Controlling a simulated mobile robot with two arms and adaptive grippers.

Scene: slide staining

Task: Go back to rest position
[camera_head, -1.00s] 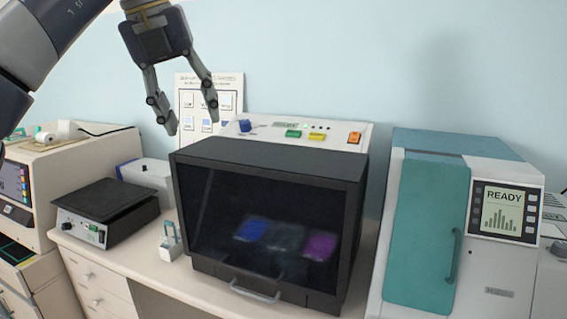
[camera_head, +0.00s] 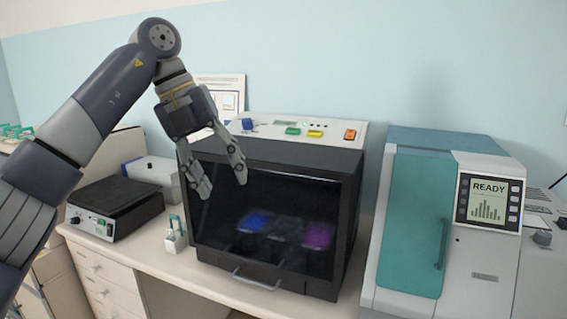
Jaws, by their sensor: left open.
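My left arm comes in from the left. Its gripper (camera_head: 222,190) is open, with nothing between its fingers. It hangs in front of the upper left part of the dark staining machine (camera_head: 310,156) and hides part of its top edge. The machine's glass front is closed, and blue and purple patches show dimly behind it. My right gripper is not in view.
A teal and white machine (camera_head: 412,225) with a READY screen stands at the right. A black-topped hot plate (camera_head: 118,203) and a small white rack (camera_head: 174,238) stand on the bench at the left. A poster (camera_head: 232,84) is behind my gripper.

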